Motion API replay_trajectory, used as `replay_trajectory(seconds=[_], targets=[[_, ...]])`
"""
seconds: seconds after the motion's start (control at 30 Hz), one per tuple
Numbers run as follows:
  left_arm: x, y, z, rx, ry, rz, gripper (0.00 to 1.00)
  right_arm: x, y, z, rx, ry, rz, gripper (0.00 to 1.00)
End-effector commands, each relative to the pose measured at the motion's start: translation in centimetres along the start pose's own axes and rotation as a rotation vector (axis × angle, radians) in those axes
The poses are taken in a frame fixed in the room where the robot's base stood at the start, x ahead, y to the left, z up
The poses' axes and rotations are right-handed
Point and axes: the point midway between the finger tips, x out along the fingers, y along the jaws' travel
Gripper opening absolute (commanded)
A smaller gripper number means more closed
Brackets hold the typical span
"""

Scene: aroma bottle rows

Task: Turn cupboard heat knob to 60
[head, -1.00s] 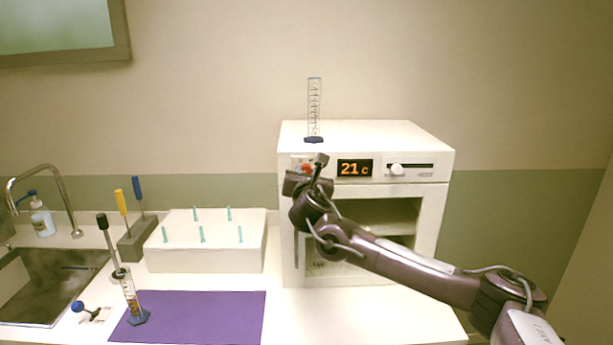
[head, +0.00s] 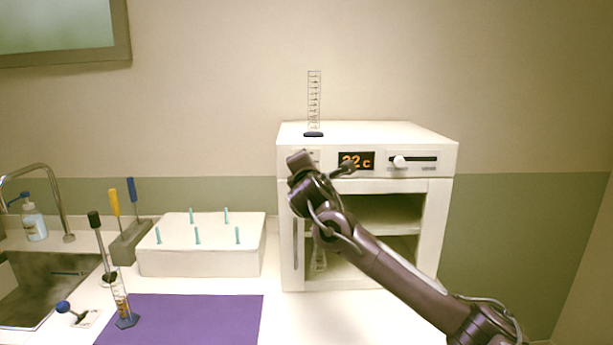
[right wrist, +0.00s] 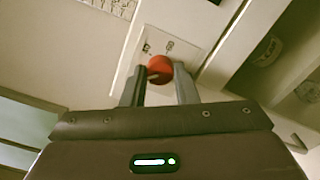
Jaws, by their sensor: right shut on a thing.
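The white cupboard (head: 447,205) stands on the counter at right. Its display (head: 356,161) appears to read 22 c, with the first digit partly covered by my arm. A round red knob (right wrist: 159,66) on the cupboard's front panel sits between the fingertips of my right gripper (right wrist: 160,76), which is shut on it. In the head view the gripper (head: 318,166) is at the panel left of the display and hides the red knob. A white slider knob (head: 399,162) sits near the left of its slot, right of the display. My left gripper is not in view.
A graduated cylinder (head: 314,103) stands on the cupboard top. A white rack (head: 200,262) with teal pegs, a purple mat (head: 190,320), another cylinder (head: 122,303), a screwdriver stand (head: 130,243) and the sink (head: 40,290) are to the left.

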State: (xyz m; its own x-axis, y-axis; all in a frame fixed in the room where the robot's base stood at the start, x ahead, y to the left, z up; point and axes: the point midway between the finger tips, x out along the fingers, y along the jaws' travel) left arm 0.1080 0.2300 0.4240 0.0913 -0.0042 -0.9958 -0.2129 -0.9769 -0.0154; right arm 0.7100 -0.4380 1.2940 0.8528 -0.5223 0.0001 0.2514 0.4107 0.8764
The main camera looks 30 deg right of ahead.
Motion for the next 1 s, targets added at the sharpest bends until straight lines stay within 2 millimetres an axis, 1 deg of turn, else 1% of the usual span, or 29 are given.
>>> replay_trajectory(seconds=[0.03, 0.4, 0.7, 1.0], targets=[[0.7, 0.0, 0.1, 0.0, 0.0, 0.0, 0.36, 0.0, -0.3, -0.2, 0.047, 0.001, -0.001, 0.04], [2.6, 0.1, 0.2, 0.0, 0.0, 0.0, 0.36, 0.0, -0.4, -0.2, 0.399, 0.0, -0.003, 0.04], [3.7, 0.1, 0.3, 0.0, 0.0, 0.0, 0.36, 0.0, -0.4, -0.2, 0.684, 0.0, -0.003, 0.04], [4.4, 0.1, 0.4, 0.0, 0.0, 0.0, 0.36, 0.0, -0.4, -0.3, 0.968, 0.0, -0.005, 0.04]])
